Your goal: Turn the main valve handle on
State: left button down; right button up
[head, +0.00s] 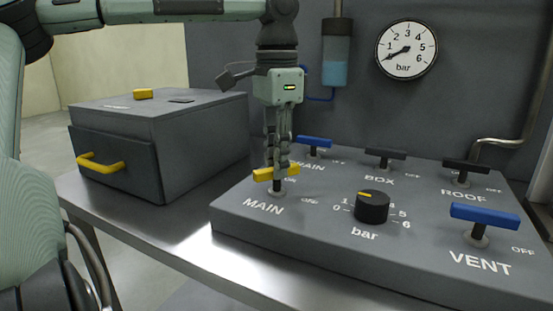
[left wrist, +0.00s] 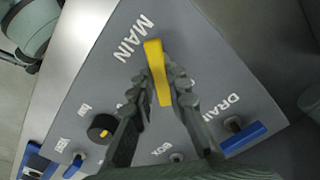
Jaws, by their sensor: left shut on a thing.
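The main valve handle (head: 263,174) is a yellow bar on a short dark stem, above the MAIN label on the grey panel. It lies roughly left to right in the head view. In the left wrist view the yellow handle (left wrist: 157,70) sits between the fingertips. My left gripper (head: 277,160) points straight down and is shut on this handle; its fingers hide part of the bar. In the left wrist view my left gripper (left wrist: 165,85) shows from behind. An ON label and a partly hidden OFF label lie beside the stem. My right gripper is not in view.
Blue DRAIN (head: 314,142) and VENT (head: 485,215) handles and black BOX (head: 385,153) and ROOF (head: 466,165) handles stand on the panel (head: 330,240). A black bar knob (head: 372,206) is near the middle. A gauge (head: 406,50) reads low. A grey box (head: 160,130) stands left.

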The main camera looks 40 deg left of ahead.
pick_arm(q)
jog(key=n, duration=0.3)
jog(key=shift+r+n, duration=0.1)
jog(key=shift+n, duration=2.1)
jog(key=c, duration=1.5)
grip_release()
notch_tip(320, 180, up, 12)
